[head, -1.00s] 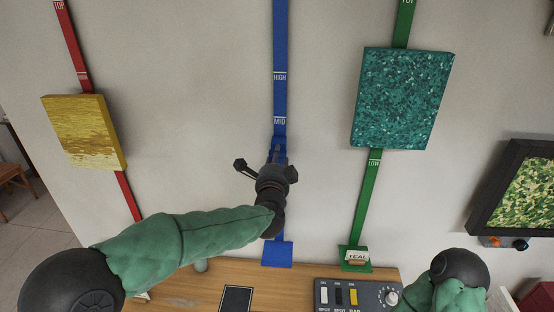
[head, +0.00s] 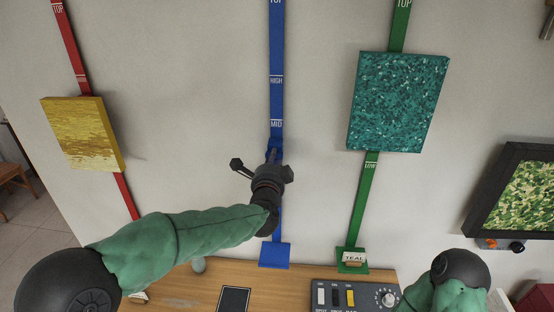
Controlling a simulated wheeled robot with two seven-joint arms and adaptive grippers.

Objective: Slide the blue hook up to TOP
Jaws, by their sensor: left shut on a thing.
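The blue rail (head: 276,98) runs up the wall, with marks MID, HIGH and, at the top edge of the picture, TOP. The blue hook (head: 275,145) is on this rail just below the MID mark, mostly hidden behind my gripper. My left gripper (head: 271,164) is at the hook and shut on it; its fingertips are small and partly covered by the wrist. My right arm shows only as a green and black part at the lower right; its gripper is out of the picture.
A yellow picture (head: 82,134) hangs on the red rail (head: 70,50) at left. A teal picture (head: 398,102) hangs on the green rail (head: 364,200) at right. A wooden table (head: 200,290) with a switch box (head: 350,297) stands below. The wall beside the blue rail is clear.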

